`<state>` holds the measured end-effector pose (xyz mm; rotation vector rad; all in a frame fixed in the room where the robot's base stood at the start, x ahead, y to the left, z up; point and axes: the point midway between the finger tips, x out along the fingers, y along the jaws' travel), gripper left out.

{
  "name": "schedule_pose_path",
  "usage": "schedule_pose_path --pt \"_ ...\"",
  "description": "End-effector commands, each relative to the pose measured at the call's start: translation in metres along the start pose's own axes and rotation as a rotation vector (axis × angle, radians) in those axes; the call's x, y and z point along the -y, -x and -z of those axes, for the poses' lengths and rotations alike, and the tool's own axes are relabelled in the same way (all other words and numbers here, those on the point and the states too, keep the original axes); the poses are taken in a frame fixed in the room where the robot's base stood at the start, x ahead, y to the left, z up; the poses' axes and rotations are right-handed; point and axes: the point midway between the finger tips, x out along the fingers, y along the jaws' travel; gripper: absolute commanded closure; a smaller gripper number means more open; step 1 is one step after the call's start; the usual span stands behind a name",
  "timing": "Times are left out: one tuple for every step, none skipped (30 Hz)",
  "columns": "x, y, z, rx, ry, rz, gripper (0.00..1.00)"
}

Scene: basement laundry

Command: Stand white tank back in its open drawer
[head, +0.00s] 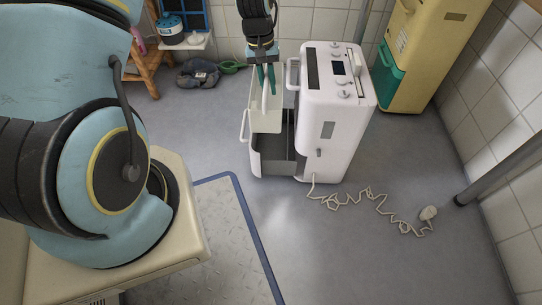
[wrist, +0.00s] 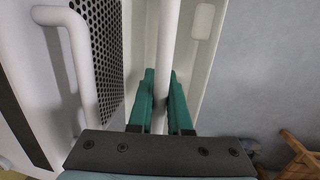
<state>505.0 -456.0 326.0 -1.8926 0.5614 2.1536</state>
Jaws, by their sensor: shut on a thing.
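My gripper (head: 265,80) is shut on the white bar handle (wrist: 166,45) of the white tank (head: 268,118). In the wrist view the teal fingers (wrist: 161,100) close on the bar from both sides. The tank hangs below my gripper beside the white dehumidifier (head: 334,125). Its lower end overlaps the back of the open drawer (head: 256,163) in the head view; I cannot tell whether it is inside or above it. The front part of the drawer's dark inside shows empty. The tank's wall (wrist: 206,65) also shows in the wrist view.
A side handle (wrist: 85,70) and perforated grille (wrist: 104,40) are close left in the wrist view. A coiled cord with plug (head: 428,213) lies on the floor.

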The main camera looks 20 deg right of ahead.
Motion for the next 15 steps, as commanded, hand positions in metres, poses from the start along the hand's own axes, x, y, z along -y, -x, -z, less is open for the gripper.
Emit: schedule_pose_path --pt "-0.004 -0.011 0.001 -0.001 -0.006 0.0 1.0" --pt "-0.005 -0.013 0.001 -0.001 -0.008 0.0 1.0" --pt "-0.007 -0.015 0.001 -0.001 -0.01 0.0 1.0" --pt "-0.008 -0.018 0.001 0.0 -0.012 0.0 1.0" --pt "-0.008 -0.021 0.001 0.0 -0.013 0.0 1.0" --pt "-0.008 -0.027 0.001 0.001 -0.013 0.0 1.0" --pt "-0.008 -0.032 0.001 0.001 -0.013 0.0 1.0" --pt "-0.007 -0.038 0.002 0.001 -0.013 0.0 1.0" --pt "-0.005 -0.048 0.003 0.002 -0.013 0.0 1.0" --pt "-0.004 -0.056 0.003 0.004 -0.013 0.0 1.0" --pt "-0.003 -0.064 0.004 0.003 -0.013 0.0 1.0" --pt "-0.001 -0.074 0.005 0.003 -0.013 0.0 1.0" --pt "0.0 -0.082 0.006 0.003 -0.012 0.0 1.0" --pt "0.001 -0.09 0.007 0.003 -0.012 0.0 1.0" --pt "0.002 -0.1 0.008 0.002 -0.012 0.0 1.0"
